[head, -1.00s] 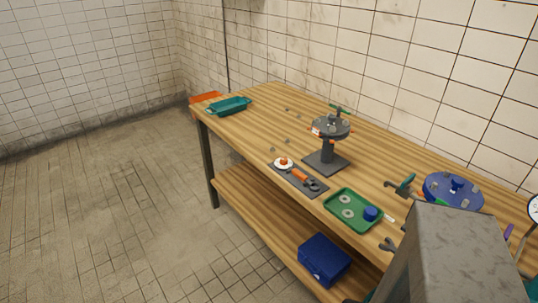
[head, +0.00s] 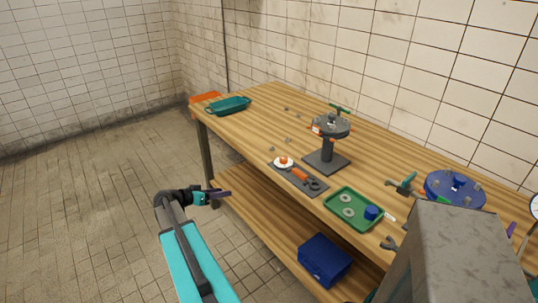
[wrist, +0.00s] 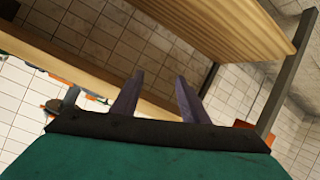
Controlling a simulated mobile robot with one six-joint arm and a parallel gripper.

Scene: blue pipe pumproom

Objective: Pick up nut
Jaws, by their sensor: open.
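Several small grey pieces that look like nuts (head: 272,149) lie loose on the wooden workbench (head: 250,125), left of the grey flange stand. More small grey pieces (head: 286,109) lie farther back near the wall. They are too small to tell nut from bolt. My gripper (head: 229,193) is in front of the bench's near edge, left of the grey mat and apart from all the pieces. In the wrist view its two purple fingers (wrist: 157,78) stand apart with nothing between them. No nut can be made out in the wrist view.
The flange stand (head: 327,155) rises mid-bench. A grey mat (head: 313,192) with a wrench, a green tray (head: 335,208) with rings, and a blue flange (head: 455,190) lie to the right. A teal tray (head: 229,106) is at the far left. A blue box (head: 325,260) sits on the lower shelf.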

